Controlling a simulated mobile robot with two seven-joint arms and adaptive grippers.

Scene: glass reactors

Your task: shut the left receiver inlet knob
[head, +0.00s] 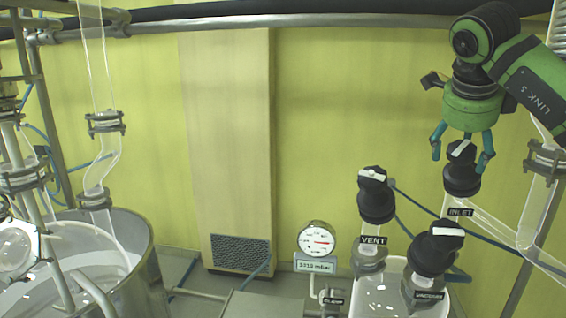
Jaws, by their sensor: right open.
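The inlet knob (462,179) is black with a white bar on its top. It stands at the right of the head view above a label reading INLET (461,212). My right gripper (462,149), green with teal fingers, hangs just above the knob. Its fingers are spread, one on each side of the knob's top; I cannot tell whether they touch it. The white bar is tilted slightly. My left gripper is not in view.
The black vent knob (375,204) stands to the left. Another black knob (432,255) is in front, near the glass receiver (378,300). A round gauge (317,239) stands further left. Glass tubes and a metal frame flank the right arm. A steel vessel (147,262) fills the lower left.

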